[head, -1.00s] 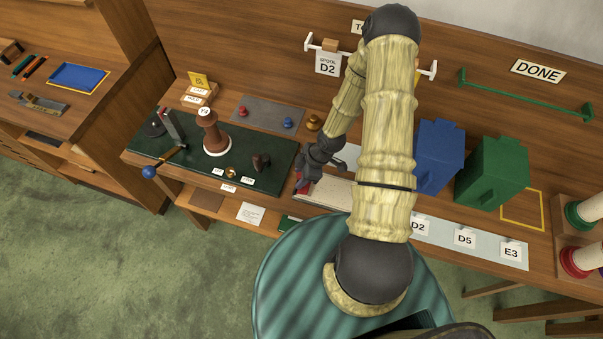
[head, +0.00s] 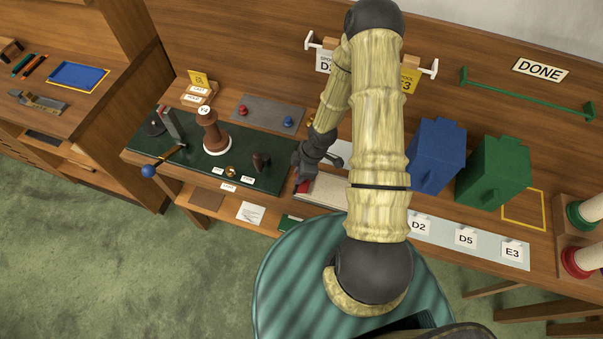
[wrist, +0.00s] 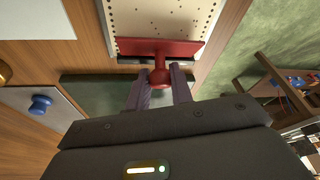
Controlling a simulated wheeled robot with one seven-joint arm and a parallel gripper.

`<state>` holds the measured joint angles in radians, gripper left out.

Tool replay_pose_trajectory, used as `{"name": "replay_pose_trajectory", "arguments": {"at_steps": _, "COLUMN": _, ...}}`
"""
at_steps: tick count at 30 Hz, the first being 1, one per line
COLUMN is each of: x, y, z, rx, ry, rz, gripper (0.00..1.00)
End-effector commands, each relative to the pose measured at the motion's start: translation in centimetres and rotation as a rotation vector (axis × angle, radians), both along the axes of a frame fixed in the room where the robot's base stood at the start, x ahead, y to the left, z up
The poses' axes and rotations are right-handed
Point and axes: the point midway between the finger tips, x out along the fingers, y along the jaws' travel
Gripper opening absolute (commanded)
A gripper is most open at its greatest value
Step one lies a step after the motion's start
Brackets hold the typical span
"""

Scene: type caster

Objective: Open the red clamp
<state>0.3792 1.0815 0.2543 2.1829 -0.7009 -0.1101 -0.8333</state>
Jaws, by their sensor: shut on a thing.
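The red clamp (wrist: 160,48) shows in the wrist view as a red bar across the near end of a pale perforated board (wrist: 165,18), with a round red knob (wrist: 160,76) on a short stem. My gripper (wrist: 161,88) has its two purple-grey fingers on either side of the knob and is shut on it. In the head view a small red part of the clamp (head: 302,187) shows just below my gripper (head: 302,176), at the left end of the pale board (head: 328,190). My arm hides part of the board there.
A dark green mat (head: 195,160) with a brown spool stand (head: 211,134) lies left of the clamp. A blue box (head: 437,155) and a green box (head: 492,172) stand to the right. A blue knob (wrist: 40,104) sits on a grey plate.

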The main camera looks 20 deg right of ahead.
Motion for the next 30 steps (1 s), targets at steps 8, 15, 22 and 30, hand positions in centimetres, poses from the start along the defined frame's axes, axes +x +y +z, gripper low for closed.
{"name": "replay_pose_trajectory", "arguments": {"at_steps": 8, "x": 0.4, "y": 0.8, "z": -0.3, "rx": -0.139, "ry": 0.101, "rz": 0.008, "gripper": 0.00}}
{"name": "replay_pose_trajectory", "arguments": {"at_steps": 15, "x": 0.7, "y": 1.3, "z": -0.6, "rx": -0.267, "ry": 0.196, "rz": 0.006, "gripper": 0.00}}
{"name": "replay_pose_trajectory", "arguments": {"at_steps": 22, "x": 0.9, "y": 1.6, "z": -0.7, "rx": -0.344, "ry": 0.254, "rz": 0.004, "gripper": 0.00}}
{"name": "replay_pose_trajectory", "arguments": {"at_steps": 30, "x": 0.9, "y": 1.7, "z": -0.7, "rx": -0.365, "ry": 0.272, "rz": 0.004, "gripper": 0.00}}
